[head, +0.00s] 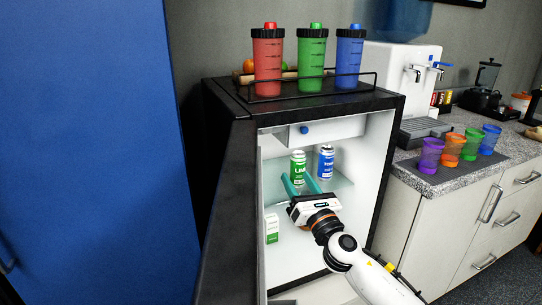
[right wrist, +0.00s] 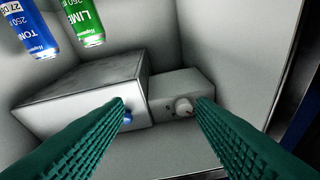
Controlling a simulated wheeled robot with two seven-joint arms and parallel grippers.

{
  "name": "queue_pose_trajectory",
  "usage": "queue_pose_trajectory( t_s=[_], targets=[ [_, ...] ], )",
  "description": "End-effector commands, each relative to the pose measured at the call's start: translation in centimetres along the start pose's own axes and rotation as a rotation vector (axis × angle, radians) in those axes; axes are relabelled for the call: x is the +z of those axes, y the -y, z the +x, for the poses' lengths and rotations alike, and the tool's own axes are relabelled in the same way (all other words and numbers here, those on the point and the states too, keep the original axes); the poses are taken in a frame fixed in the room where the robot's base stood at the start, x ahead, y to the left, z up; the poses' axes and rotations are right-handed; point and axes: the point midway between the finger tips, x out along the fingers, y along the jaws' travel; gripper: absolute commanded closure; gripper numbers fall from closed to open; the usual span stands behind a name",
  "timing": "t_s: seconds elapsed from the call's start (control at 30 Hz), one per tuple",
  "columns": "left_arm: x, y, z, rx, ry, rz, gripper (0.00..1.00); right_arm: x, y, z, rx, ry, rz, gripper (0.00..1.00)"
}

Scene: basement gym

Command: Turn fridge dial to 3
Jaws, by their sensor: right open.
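The open fridge (head: 384,165) stands in the middle of the head view with a white interior. In the right wrist view, a small white dial (right wrist: 183,107) sits on a pale housing beside a larger box (right wrist: 85,85); its setting is too small to read. I cannot make out the dial in the head view. My right gripper (head: 301,181) is inside the fridge, below the cans. In the right wrist view its green fingers (right wrist: 162,104) are open, with the dial between them, nearer the right fingertip; I see no contact. My left gripper is out of view.
A green can (head: 298,167) and a blue can (head: 326,162) stand on the glass shelf near my fingers. A green-and-white carton (head: 272,228) is lower left. The open door (head: 228,220) bounds the left. Three shaker bottles (head: 310,62) stand on top.

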Motion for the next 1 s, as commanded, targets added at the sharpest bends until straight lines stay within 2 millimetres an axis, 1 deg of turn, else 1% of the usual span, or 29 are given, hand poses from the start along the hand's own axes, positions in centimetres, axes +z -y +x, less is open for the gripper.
queue_pose_trajectory(
  t_s=[0.03,0.1,0.2,0.27,0.4,0.57,0.7,0.83,1.0],
  targets=[
    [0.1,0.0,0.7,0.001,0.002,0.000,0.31,-1.3,1.3,0.1,-0.038,-0.043,-0.082,0.49],
    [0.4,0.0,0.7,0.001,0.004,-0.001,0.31,-2.8,2.5,0.3,-0.065,-0.079,-0.156,0.49],
    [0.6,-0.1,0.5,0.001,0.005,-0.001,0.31,-3.8,3.2,0.8,-0.079,-0.099,-0.199,0.49],
    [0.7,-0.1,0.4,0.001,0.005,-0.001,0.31,-4.0,3.4,1.5,-0.080,-0.102,-0.201,0.49],
    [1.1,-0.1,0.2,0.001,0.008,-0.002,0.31,-4.2,3.6,4.0,-0.079,-0.100,-0.197,0.49],
    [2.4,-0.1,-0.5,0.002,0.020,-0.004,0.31,-4.3,3.8,7.2,-0.077,-0.099,-0.195,0.49],
    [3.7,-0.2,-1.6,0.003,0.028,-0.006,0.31,-4.5,4.0,9.6,-0.078,-0.098,-0.193,0.49],
    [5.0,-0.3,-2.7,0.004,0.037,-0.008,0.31,-4.6,4.0,11.0,-0.076,-0.099,-0.192,0.49],
    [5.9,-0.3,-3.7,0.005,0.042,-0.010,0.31,-4.7,4.2,12.0,-0.077,-0.097,-0.193,0.49]
  ],
)
